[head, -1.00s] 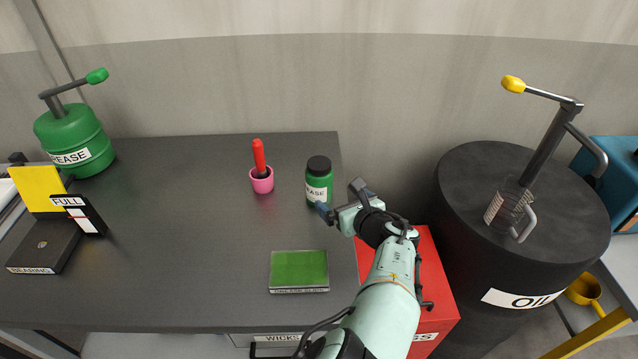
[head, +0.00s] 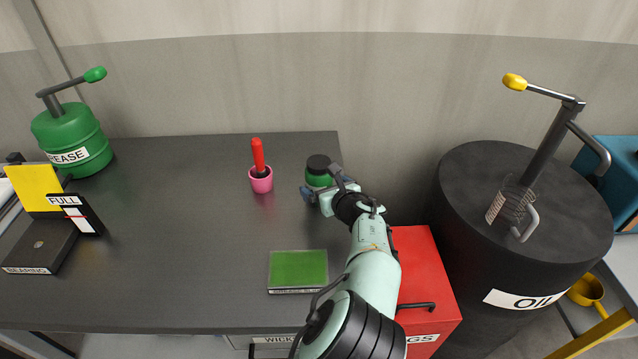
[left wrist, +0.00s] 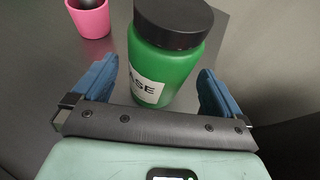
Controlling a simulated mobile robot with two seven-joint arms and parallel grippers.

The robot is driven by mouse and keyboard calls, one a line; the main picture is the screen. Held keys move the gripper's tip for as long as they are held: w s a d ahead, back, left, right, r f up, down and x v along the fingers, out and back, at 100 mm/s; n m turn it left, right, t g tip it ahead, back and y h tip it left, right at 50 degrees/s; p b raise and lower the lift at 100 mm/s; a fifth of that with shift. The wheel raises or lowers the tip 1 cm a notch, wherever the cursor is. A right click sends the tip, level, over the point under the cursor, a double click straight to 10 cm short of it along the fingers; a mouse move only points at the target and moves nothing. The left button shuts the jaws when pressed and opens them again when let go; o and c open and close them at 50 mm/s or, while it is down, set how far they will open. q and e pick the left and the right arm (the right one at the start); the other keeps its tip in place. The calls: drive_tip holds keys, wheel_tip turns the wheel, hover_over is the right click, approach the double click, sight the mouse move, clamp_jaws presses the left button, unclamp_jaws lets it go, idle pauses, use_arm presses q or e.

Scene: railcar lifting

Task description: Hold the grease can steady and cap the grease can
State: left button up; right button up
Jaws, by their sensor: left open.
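The small green grease can (head: 319,179) stands upright near the right back edge of the dark table, with a black cap (head: 318,163) on its top. The left wrist view shows the can (left wrist: 178,68) and the cap (left wrist: 174,24) close up; I cannot tell how tightly the cap sits. My left gripper (head: 321,185) is open, with one blue finger on each side of the can's near part. In the left wrist view my left gripper (left wrist: 156,72) shows gaps between the fingers and the can. My right gripper is not in view.
A pink cup (head: 261,185) with a red-handled tool stands left of the can. A green pad (head: 298,268) lies nearer. A large grease pump (head: 72,140) stands far left. A red box (head: 425,275) and black oil drum (head: 520,195) are right. The middle-left table is clear.

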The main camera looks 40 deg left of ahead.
use_arm(q)
drive_tip(key=x, duration=0.3)
drive_tip(key=shift+w+a, duration=0.15)
drive_tip(key=shift+a, duration=0.1)
drive_tip(key=c, duration=1.4)
drive_tip(key=shift+r, duration=0.15)
wheel_tip(320, 180, up, 20)
drive_tip(key=p, duration=0.5)
